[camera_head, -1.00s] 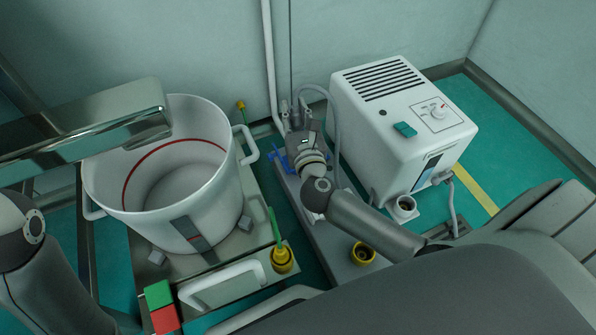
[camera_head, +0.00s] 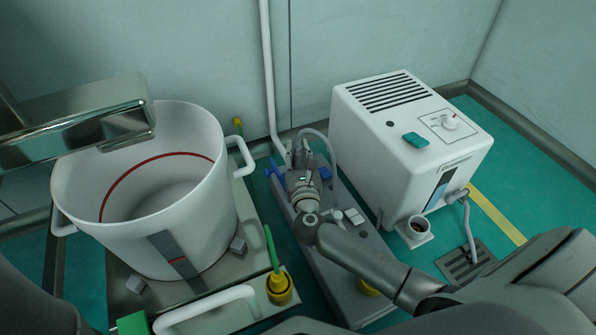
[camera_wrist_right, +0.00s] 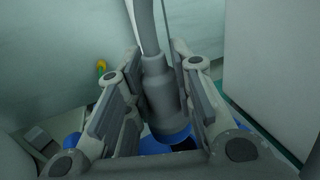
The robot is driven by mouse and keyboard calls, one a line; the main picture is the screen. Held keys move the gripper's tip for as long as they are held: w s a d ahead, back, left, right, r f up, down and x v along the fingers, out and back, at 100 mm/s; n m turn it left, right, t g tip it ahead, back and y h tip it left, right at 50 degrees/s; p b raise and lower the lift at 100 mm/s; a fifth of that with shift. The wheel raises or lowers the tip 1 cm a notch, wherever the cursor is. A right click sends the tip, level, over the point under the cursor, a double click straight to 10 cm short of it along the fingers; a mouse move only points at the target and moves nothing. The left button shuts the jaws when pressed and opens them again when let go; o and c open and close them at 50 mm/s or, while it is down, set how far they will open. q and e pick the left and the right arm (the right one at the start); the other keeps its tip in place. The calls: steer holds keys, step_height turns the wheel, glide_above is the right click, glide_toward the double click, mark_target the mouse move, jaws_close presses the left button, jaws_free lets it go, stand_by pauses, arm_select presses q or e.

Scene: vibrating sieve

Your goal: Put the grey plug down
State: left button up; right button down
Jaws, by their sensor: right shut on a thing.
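My right gripper (camera_head: 303,165) is shut on the grey plug (camera_wrist_right: 160,88), which sits upright between its fingers in the right wrist view. A grey cable (camera_wrist_right: 147,25) rises from the plug's top and shows in the head view as a loop (camera_head: 326,140). A blue ring (camera_wrist_right: 178,135) shows at the plug's lower end; I cannot tell whether the plug is seated in it. In the head view the gripper is over the far end of a narrow grey base (camera_head: 348,270), with blue parts (camera_head: 273,170) beside it. My left gripper is out of view.
A large white pot (camera_head: 215,215) stands at left, with a shiny metal beam (camera_head: 80,120) over its rim. A white box machine (camera_head: 400,140) stands at right, with a small cup (camera_head: 417,228) at its front. A yellow cup (camera_head: 280,290) holds a green stick.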

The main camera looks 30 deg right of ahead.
mark_target(298, 164)
steer(key=shift+f+b, duration=1.5)
steer(key=shift+f, duration=0.45)
steer(key=shift+f+b, duration=0.45)
steer(key=shift+f, duration=0.15)
steer(key=c, duration=1.5)
jaws_free()
steer(key=shift+r+p, duration=0.45)
steer(key=shift+r, duration=0.1)
steer(key=shift+s+r+p, duration=0.15)
steer(key=shift+r+p, duration=0.15)
steer(key=shift+p, duration=0.05)
steer(key=p+v, duration=0.3)
steer(key=v, duration=0.3)
steer(key=shift+s+a+f, duration=0.15)
steer(key=shift+s+a, duration=0.15)
steer(key=shift+s, duration=0.25)
